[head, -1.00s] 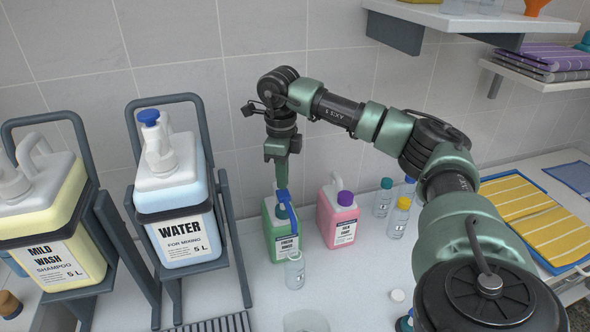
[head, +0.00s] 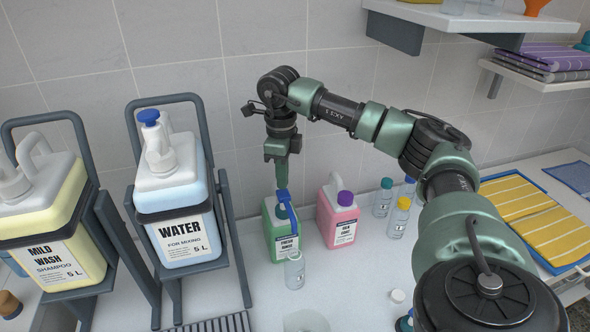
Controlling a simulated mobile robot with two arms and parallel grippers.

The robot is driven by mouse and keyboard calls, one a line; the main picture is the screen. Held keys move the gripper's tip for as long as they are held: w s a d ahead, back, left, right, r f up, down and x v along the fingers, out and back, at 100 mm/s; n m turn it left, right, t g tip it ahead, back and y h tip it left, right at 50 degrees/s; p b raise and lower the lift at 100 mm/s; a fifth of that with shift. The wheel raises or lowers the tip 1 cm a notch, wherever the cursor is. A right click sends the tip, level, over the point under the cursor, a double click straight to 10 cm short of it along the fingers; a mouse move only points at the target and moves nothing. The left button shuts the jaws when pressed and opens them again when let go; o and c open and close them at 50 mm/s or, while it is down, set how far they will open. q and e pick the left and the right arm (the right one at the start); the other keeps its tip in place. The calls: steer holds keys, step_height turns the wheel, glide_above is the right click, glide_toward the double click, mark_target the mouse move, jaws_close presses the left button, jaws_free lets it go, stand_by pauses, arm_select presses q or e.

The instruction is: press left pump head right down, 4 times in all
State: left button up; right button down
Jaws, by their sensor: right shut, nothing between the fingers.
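A green jug (head: 279,240) labelled "Fresh Rinse" stands on the counter with a blue pump head (head: 283,197) on top. The pump's blue spout slopes down to the right toward a small clear bottle (head: 294,271) in front of the jug. My right gripper (head: 282,184) points straight down over the pump head. It is shut and empty, with its tips at the top of the pump head; they look in contact, but a small gap is hard to rule out. My left gripper is out of view.
A pink jug (head: 338,217) with a purple cap stands close on the right, with several small bottles beyond it. The large water container (head: 175,205) and shampoo container (head: 50,225) sit in racks on the left. A wall shelf (head: 440,18) is above right.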

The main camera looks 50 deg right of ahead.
mark_target(283, 192)
steer(key=shift+f, duration=0.2)
steer(key=shift+f+b, duration=1.45)
steer(key=shift+f, duration=0.95)
steer(key=shift+r, duration=0.25)
steer(key=shift+r+p, duration=2.05)
steer(key=shift+r, duration=0.3)
steer(key=shift+f, duration=0.2)
